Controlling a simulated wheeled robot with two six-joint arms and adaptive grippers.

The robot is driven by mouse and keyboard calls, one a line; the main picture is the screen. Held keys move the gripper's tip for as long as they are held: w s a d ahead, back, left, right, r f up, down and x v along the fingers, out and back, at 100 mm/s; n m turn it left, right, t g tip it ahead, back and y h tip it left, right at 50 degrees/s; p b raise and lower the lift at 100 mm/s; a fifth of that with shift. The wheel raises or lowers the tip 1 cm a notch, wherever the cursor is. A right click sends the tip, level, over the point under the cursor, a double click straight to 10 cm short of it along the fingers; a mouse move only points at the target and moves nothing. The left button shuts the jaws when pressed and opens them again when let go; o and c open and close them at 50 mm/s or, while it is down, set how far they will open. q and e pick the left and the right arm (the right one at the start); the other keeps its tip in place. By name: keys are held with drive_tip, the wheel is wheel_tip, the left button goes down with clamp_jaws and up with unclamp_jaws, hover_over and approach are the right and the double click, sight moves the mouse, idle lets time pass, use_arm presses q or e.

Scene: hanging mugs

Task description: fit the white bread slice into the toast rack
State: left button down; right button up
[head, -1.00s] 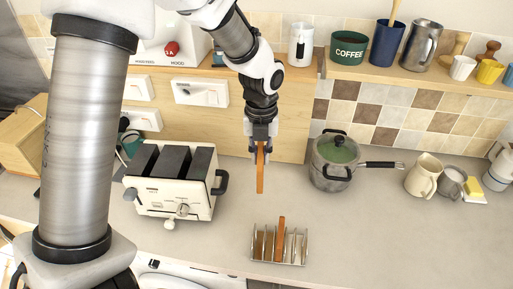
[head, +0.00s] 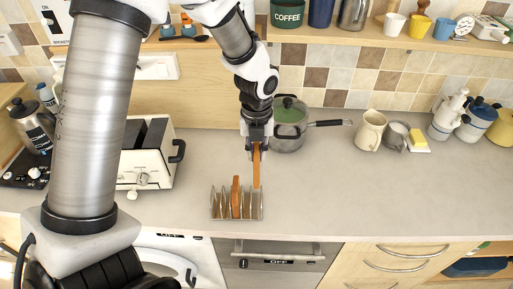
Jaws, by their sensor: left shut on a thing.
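The toast rack (head: 214,208) is a row of thin metal dividers near the counter's front edge. One bread slice (head: 236,197), seen edge-on with orange-brown crust, stands upright in it near the middle. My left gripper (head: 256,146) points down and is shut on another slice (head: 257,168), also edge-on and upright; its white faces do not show. The held slice's lower end overlaps the rack's right part in the picture. I cannot tell whether it is inside a slot or just behind or above it. My right gripper is not in view.
A cream toaster (head: 150,160) stands left of the rack. A pot with a green lid (head: 290,115) is behind the gripper, its handle pointing right. A cream jug (head: 370,130) and a cup (head: 395,135) stand farther right. The counter right of the rack is clear.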

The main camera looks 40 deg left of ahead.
use_arm(q)
wheel_tip(320, 180, down, 8)
drive_tip(key=b, duration=0.3)
drive_tip(key=shift+a+f, duration=0.2)
drive_tip(key=shift+f, duration=0.3)
drive_tip(key=shift+p, duration=0.3)
drive_tip(key=shift+p, duration=0.45)
idle(0.5)
drive_tip(key=shift+p, duration=0.4)
idle(0.3)
drive_tip(key=shift+p, duration=0.45)
